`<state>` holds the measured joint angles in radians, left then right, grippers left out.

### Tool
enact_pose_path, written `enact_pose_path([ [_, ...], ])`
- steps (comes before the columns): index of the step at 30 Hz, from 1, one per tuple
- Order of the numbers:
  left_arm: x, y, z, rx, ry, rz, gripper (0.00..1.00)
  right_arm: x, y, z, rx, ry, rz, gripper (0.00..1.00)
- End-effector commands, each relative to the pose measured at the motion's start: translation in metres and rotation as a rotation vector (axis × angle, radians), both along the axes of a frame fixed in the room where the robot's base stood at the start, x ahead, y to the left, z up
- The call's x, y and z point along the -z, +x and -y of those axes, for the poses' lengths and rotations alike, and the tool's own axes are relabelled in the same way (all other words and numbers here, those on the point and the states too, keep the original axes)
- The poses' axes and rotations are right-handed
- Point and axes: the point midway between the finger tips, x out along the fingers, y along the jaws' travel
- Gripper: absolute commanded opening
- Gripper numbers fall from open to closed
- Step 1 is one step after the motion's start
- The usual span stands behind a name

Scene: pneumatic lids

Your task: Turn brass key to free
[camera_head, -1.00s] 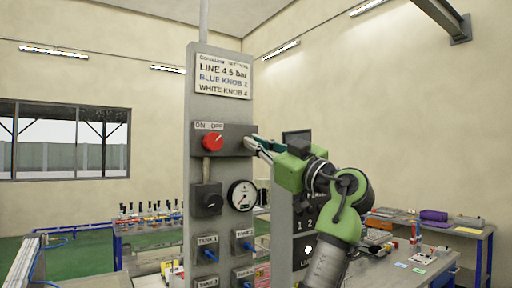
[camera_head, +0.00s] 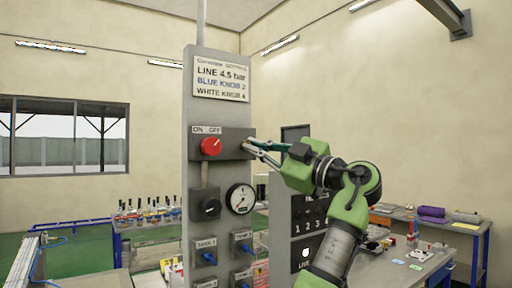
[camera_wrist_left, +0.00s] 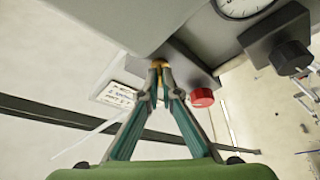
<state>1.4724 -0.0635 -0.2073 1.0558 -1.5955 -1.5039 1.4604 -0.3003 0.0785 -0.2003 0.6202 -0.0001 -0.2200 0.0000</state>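The brass key (camera_wrist_left: 159,64) is a small gold-coloured piece on the side of the grey switch box, seen between the fingertips in the left wrist view. My left gripper (camera_wrist_left: 160,72) has its fingertips drawn together around it and looks shut on it. In the head view my left gripper (camera_head: 250,147) reaches the right side of the switch box (camera_head: 235,145), and its fingers largely hide the key. A red knob (camera_head: 211,146) sits on the box front under an ON/OFF label, and also shows in the left wrist view (camera_wrist_left: 202,98). My right gripper is out of view.
The grey column (camera_head: 205,120) carries a sign (camera_head: 221,80), a black knob (camera_head: 205,208), a pressure gauge (camera_head: 240,198) and blue tank valves (camera_head: 209,257) below. A dark numbered panel (camera_head: 310,215) stands right behind my arm. Benches stand behind on both sides.

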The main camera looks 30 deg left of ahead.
Motion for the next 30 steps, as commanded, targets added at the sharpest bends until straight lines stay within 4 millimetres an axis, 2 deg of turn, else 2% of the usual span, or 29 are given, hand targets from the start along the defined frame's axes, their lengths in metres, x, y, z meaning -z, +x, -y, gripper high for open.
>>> enact_pose_path([
  [6, -0.002, 0.0, 0.0, 0.001, 0.002, 0.003, 0.0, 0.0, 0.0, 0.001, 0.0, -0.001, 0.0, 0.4],
  [8, -0.002, 0.0, 0.0, 0.001, 0.002, 0.003, 0.17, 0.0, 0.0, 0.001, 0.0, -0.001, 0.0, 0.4],
  [9, -0.002, 0.0, 0.0, 0.001, 0.002, 0.003, 0.21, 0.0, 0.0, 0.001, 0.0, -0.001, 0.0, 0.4],
  [20, 0.0, 0.0, 0.002, 0.002, 0.001, 0.001, 0.21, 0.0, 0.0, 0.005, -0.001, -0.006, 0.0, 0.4],
  [25, 0.006, -0.001, 0.023, 0.004, 0.002, -0.001, 0.21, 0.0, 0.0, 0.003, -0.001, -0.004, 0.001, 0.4],
  [30, 0.015, -0.005, 0.059, 0.005, 0.002, 0.0, 0.21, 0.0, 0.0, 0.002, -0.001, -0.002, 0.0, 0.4],
])
